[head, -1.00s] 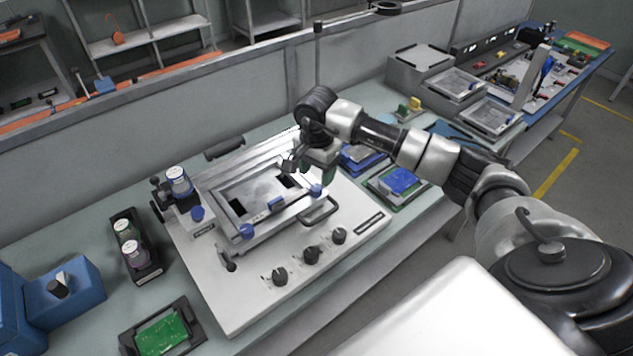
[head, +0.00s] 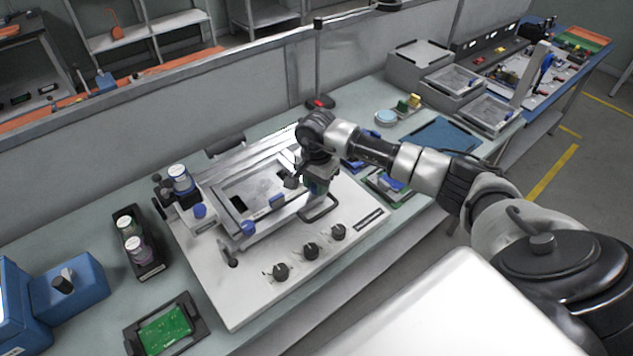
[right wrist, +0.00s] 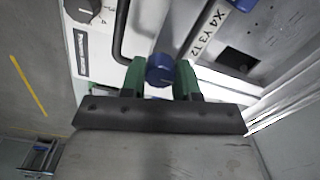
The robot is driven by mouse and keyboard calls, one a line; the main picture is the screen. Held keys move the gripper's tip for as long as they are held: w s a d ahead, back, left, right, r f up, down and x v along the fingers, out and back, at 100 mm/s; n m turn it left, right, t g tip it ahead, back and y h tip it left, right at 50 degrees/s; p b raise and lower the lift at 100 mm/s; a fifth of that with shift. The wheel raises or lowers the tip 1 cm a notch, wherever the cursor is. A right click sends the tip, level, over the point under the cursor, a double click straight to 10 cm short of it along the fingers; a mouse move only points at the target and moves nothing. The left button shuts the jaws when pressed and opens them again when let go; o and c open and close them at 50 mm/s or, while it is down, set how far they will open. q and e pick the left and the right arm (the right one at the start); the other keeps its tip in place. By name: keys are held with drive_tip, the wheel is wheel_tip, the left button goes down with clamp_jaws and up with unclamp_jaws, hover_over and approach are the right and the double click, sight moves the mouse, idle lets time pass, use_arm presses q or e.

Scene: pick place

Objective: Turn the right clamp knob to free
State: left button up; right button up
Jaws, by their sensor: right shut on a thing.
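The right clamp knob is a blue round knob (right wrist: 160,70) at the front right of the grey stencil frame. In the right wrist view it sits between the two green fingers of my right gripper (right wrist: 160,80), which is shut on it. In the head view my right gripper (head: 317,187) is over the frame's right front corner and mostly hides this knob. The left clamp knob (head: 248,228), also blue, is at the frame's left front corner, clear of the gripper. My left gripper is not in view.
The frame rests on a white machine base (head: 210,268) with a black handle (head: 320,209) close to the gripper and several black dials along its front. A green board (head: 165,331) lies in a tray at front left.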

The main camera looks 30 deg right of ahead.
drive_tip(key=shift+m, duration=0.3)
drive_tip(key=m+b, duration=0.2)
drive_tip(key=shift+f+m, duration=0.1)
drive_tip(key=shift+m, duration=0.2)
drive_tip(key=m+b, duration=0.3)
drive_tip(key=m, duration=0.2)
drive_tip(key=m+b, duration=0.1)
drive_tip(key=m, duration=0.6)
drive_tip(key=m+b, duration=0.1)
drive_tip(key=m, duration=0.1)
drive_tip(key=shift+r+m, duration=0.2)
drive_tip(key=shift+m, duration=0.2)
drive_tip(key=o, duration=0.9)
